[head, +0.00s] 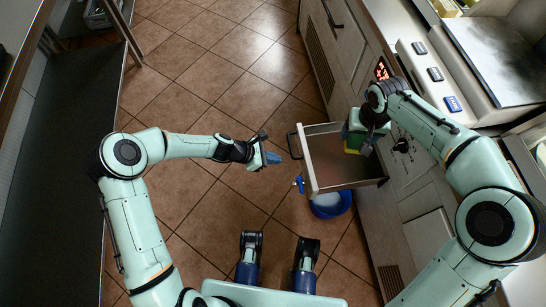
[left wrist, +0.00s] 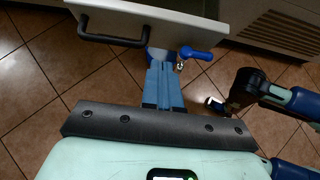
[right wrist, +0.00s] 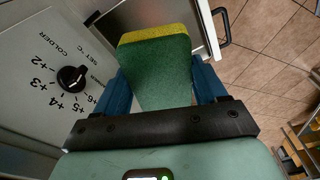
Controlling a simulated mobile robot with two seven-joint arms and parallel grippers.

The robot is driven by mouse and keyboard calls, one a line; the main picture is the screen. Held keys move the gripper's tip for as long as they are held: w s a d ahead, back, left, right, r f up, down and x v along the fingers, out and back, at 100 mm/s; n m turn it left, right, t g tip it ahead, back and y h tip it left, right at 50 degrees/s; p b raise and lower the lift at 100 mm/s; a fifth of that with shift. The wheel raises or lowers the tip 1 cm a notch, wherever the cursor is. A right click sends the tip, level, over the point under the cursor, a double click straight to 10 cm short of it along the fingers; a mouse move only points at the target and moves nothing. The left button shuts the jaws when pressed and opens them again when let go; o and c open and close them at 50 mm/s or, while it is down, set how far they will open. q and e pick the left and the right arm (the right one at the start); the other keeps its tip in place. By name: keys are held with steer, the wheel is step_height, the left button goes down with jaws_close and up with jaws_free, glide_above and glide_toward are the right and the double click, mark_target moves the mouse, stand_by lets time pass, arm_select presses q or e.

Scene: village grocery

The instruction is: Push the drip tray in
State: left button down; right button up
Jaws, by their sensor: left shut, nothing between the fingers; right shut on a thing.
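The drip tray (head: 333,176) is a pale, drawer-like metal tray pulled out from the cabinet front. Its front panel (left wrist: 175,18) and black handle (left wrist: 110,40) show in the left wrist view. My left gripper (head: 273,158) is shut and empty in front of that panel, beside the handle; I cannot tell whether the fingertips touch the panel. A blue tap lever (left wrist: 196,53) sits low on the front. My right gripper (head: 360,138) is shut on a green and yellow sponge (right wrist: 158,70), held over the tray's cabinet end in the head view.
A blue bucket (head: 331,205) stands on the floor below the tray. The cabinet (head: 402,170) carries a black temperature dial (right wrist: 72,79) beside my right gripper. A dark counter (head: 65,150) runs along the left.

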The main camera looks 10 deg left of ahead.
mark_target(305, 162)
step_height(305, 162, down, 2)
steer(key=shift+w+f+b, duration=0.1)
steer(key=shift+f+b, duration=0.05)
steer(key=shift+b, duration=0.55)
arm_select(q)
steer(key=x, duration=0.3)
steer(key=d+r+x, duration=0.1)
steer(key=x, duration=0.4)
steer(key=shift+w+d, duration=0.25)
steer(key=shift+d, duration=0.15)
arm_select(e)
steer(key=shift+f, duration=0.35)
arm_select(q)
steer(key=shift+w+d+b, duration=0.15)
steer(key=shift+d+b, duration=0.15)
steer(key=shift+d, duration=0.05)
steer(key=shift+d, duration=0.1)
